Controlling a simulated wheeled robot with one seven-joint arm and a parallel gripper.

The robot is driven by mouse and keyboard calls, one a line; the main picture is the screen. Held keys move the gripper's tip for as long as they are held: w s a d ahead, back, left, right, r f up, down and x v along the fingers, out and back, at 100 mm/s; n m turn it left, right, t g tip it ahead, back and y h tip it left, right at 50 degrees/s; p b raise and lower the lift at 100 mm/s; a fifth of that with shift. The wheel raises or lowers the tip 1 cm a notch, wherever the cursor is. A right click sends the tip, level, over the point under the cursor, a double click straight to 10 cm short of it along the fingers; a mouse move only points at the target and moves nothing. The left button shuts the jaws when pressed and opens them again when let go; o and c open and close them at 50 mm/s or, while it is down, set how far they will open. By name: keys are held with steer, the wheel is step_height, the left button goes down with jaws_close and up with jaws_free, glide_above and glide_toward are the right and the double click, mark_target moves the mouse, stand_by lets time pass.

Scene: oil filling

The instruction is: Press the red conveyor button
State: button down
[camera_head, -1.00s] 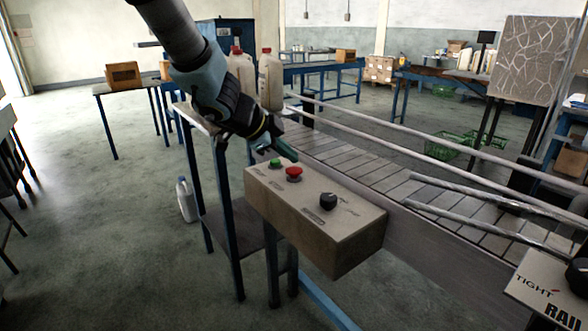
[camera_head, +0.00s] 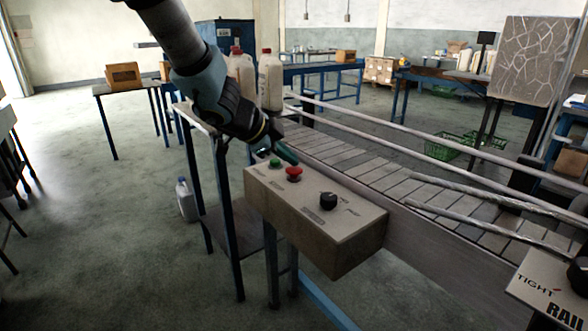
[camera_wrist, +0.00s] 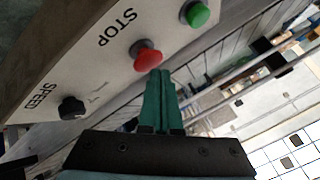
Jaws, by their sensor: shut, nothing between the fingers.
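The red button (camera_head: 293,173) sits on top of the control box (camera_head: 330,246), between the green button (camera_head: 275,163) and the black speed knob (camera_head: 328,200). In the wrist view the red button (camera_wrist: 146,56) stands beside the printed word STOP. My gripper (camera_head: 290,157) has its green fingers shut together with nothing between them. In the wrist view my gripper's fingertips (camera_wrist: 160,74) appear right by the red button's edge. I cannot tell whether they touch it. The green button (camera_wrist: 196,14) and the knob (camera_wrist: 72,108) also show there.
The slatted conveyor (camera_head: 370,165) with metal rails runs behind the box. White jugs with red caps (camera_head: 270,80) stand on a stand at its far end. Another jug (camera_head: 186,200) is on the floor. A sign marked TIGHT RAIL (camera_head: 548,290) is at lower right.

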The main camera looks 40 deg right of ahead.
mark_target(289, 170)
steer(key=shift+f+b, duration=0.3)
steer(key=shift+f, duration=0.2)
stand_by(0.4)
stand_by(0.3)
steer(key=shift+r+p, duration=0.95)
steer(key=shift+p, duration=0.2)
steer(key=shift+r, duration=0.1)
step_height(289, 170, up, 5)
steer(key=p, duration=0.5)
steer(key=shift+p, duration=0.35)
